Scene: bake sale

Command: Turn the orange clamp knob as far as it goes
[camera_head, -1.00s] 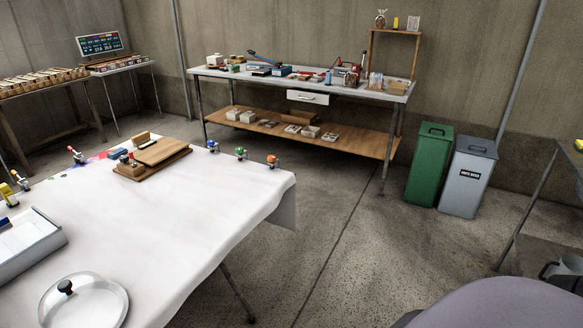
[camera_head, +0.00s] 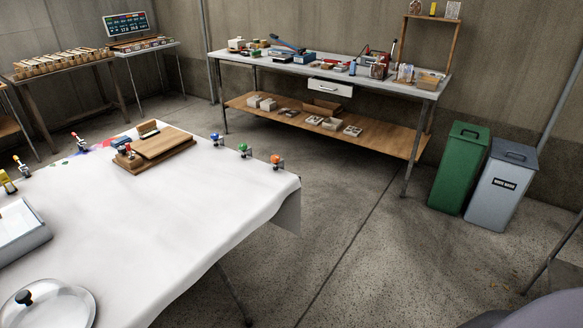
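The orange clamp knob (camera_head: 276,159) sits on a small metal clamp at the right corner of the white-covered table (camera_head: 170,225). A green clamp knob (camera_head: 243,148) and a blue clamp knob (camera_head: 215,137) stand in a row to its left along the same far edge. The knob's turned position is too small to tell. Neither of my grippers shows in this view.
A wooden board (camera_head: 160,143), a tray (camera_head: 19,234) and a glass dome (camera_head: 48,307) are on the table. A workbench (camera_head: 330,72) stands behind. Green (camera_head: 460,168) and grey (camera_head: 500,187) bins are at right. The floor right of the table is clear.

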